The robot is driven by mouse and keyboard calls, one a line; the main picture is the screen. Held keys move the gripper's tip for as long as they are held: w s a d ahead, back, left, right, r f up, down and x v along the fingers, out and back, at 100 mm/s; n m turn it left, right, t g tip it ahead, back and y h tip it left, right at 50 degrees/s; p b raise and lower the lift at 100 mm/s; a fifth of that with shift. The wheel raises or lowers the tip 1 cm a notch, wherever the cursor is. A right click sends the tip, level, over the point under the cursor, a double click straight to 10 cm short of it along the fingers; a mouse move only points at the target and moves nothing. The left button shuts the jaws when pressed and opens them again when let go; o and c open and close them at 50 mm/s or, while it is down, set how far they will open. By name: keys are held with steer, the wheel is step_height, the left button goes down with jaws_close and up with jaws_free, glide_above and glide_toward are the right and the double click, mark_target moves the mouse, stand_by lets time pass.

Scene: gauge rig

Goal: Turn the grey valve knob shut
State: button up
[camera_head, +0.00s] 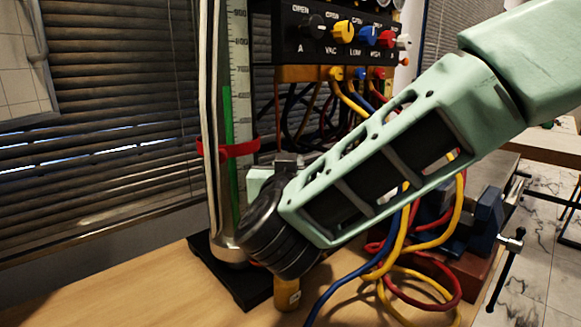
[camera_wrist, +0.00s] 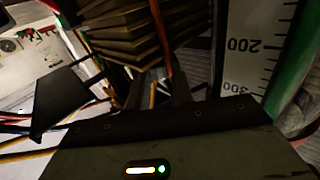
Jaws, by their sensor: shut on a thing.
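On the dark manifold panel (camera_head: 345,55) in the head view are a dark knob at A (camera_head: 312,26), a yellow knob (camera_head: 343,31), a blue knob (camera_head: 368,36), a red knob (camera_head: 387,39) and a pale grey knob (camera_head: 402,41) at the right end. My gripper is mostly behind my wrist in the head view, low beside the glass column and well below these knobs. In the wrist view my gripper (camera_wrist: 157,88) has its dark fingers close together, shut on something. What lies between the fingers is too dark to make out.
The scale (camera_head: 239,70) stands beside the green-filled tube (camera_head: 228,140), with a red clamp (camera_head: 228,149) around the column. Yellow, blue and red hoses loop under my arm. An orange-handled object (camera_head: 288,294) is below my wrist. A blue vise (camera_head: 488,215) stands at the right.

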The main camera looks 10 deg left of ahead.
steer(key=shift+h, duration=0.3)
steer(key=o, duration=1)
steer(key=s, duration=0.8)
steer(key=s+d, duration=0.1)
steer(key=s, duration=0.3)
